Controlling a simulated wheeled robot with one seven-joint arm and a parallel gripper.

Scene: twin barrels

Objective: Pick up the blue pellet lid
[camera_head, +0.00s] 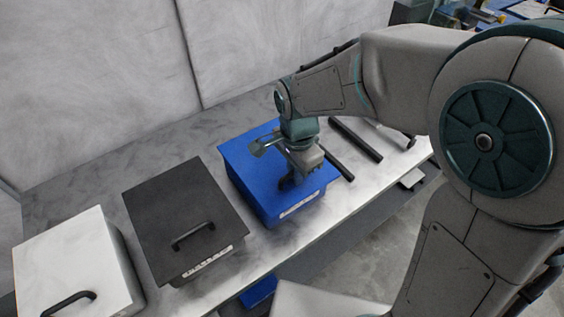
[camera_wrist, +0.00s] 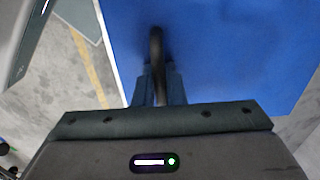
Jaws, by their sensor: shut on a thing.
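The blue pellet lid (camera_head: 243,152) lies on top of a blue bin (camera_head: 262,207) on the table, to the right of the black bin. It fills much of the wrist view (camera_wrist: 225,60). My gripper (camera_head: 287,183) reaches down over the lid's front part. In the wrist view my gripper (camera_wrist: 160,88) is shut on the lid's dark handle (camera_wrist: 156,45), with one finger on each side of it. The lid looks seated on the bin; I see no clear gap between them. My arm hides part of the lid in the head view.
A black bin (camera_head: 180,205) and a white bin (camera_head: 75,260), each with a dark handle on its lid, stand to the left. Dark bars (camera_head: 356,139) lie on the table (camera_head: 395,170) to the right. A grey wall rises behind the table.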

